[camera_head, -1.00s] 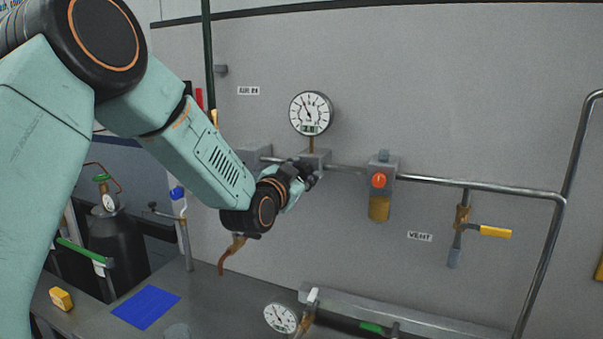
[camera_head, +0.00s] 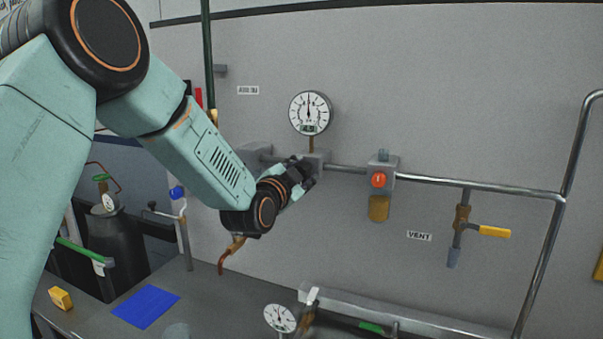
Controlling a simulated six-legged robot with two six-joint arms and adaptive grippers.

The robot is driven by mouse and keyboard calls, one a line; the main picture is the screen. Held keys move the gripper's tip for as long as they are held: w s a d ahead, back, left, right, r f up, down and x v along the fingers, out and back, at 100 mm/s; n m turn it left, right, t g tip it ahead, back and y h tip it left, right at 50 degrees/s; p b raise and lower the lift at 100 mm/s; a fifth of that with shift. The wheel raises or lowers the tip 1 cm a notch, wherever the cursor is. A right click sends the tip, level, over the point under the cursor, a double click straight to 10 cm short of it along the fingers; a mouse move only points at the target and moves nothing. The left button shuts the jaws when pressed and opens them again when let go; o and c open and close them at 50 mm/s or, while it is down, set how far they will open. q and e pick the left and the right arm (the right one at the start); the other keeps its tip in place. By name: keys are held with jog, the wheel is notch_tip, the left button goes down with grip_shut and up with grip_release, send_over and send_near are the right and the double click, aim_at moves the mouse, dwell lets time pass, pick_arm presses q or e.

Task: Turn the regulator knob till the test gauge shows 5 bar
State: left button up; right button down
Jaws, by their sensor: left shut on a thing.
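The test gauge (camera_head: 310,112) is a round white dial on the wall pipe, with its needle pointing about straight up. My left gripper (camera_head: 303,172) is shut at the grey block (camera_head: 320,158) just below the gauge. The regulator knob is hidden behind the gripper's fingers, so I cannot see its shape or how it is gripped. My right gripper does not show.
A steel pipe (camera_head: 470,184) runs right along the wall. It carries a unit with an orange-red button (camera_head: 378,180) and a yellow-handled valve (camera_head: 490,231) by a VENT label. A second gauge (camera_head: 280,318), blue mat (camera_head: 146,307) and yellow block (camera_head: 60,299) are below.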

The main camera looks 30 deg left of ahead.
pick_arm(q)
jog(key=shift+d, duration=0.1)
jog(key=o, duration=0.8)
jog(key=shift+s, duration=0.1)
jog(key=o, duration=0.4)
jog(key=shift+s+d+r, duration=0.15)
jog(key=shift+s+r, duration=0.05)
jog(key=shift+s, duration=0.1)
jog(key=shift+w+f, duration=0.15)
jog(key=shift+w, duration=0.1)
jog(key=s, duration=1.2)
jog(key=shift+s+d, duration=0.15)
jog(key=shift+d, duration=0.15)
jog(key=shift+w+a, duration=0.1)
jog(key=shift+w, duration=0.1)
jog(key=shift+s, duration=0.15)
